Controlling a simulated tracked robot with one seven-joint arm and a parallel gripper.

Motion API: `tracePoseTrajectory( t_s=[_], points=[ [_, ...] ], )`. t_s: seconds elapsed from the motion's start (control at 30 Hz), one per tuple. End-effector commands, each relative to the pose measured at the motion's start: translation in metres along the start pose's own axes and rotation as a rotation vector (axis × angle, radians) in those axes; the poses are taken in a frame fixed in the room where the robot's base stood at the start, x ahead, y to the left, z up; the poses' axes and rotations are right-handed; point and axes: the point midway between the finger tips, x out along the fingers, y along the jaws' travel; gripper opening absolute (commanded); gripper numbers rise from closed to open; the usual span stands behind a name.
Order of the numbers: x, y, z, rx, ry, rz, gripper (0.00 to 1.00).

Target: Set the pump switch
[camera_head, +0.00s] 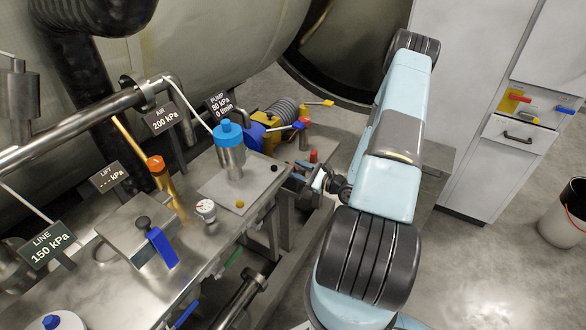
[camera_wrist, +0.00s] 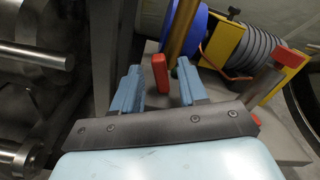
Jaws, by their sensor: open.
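The pump (camera_head: 262,130), blue and yellow with a grey ribbed body, stands at the far end of the bench; its ribbed body also shows in the wrist view (camera_wrist: 262,62). A small red upright piece (camera_head: 314,156), which looks like the pump switch, stands near it. In the wrist view this red piece (camera_wrist: 160,75) appears between the two light blue fingers of my gripper (camera_wrist: 158,80), beyond the palm. My gripper (camera_head: 309,178) is open and holds nothing. I cannot tell whether its fingers reach around the red piece. The pump sign (camera_head: 219,103) reads 80 kPa, 0 l/min.
A blue-capped metal bottle (camera_head: 230,150) stands on a plate left of my gripper. A brass post (camera_wrist: 184,30) rises close to the right finger. A white cabinet (camera_head: 505,110) stands at right.

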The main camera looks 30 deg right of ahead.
Motion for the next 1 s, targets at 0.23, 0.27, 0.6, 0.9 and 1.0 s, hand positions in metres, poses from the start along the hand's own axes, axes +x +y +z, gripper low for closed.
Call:
tracePoseTrajectory(
  t_s=[0.23,0.27,0.6,0.9,1.0],
  points=[
    [-0.051,-0.001,-0.001,0.000,0.003,-0.003,0.43],
    [-0.057,-0.001,-0.001,0.000,0.003,-0.003,0.43],
    [-0.102,-0.001,-0.002,0.000,0.003,-0.002,0.43],
    [-0.107,0.000,-0.001,0.000,0.001,0.000,0.43],
    [-0.107,0.000,-0.002,0.000,0.001,0.000,0.43]
  ],
)
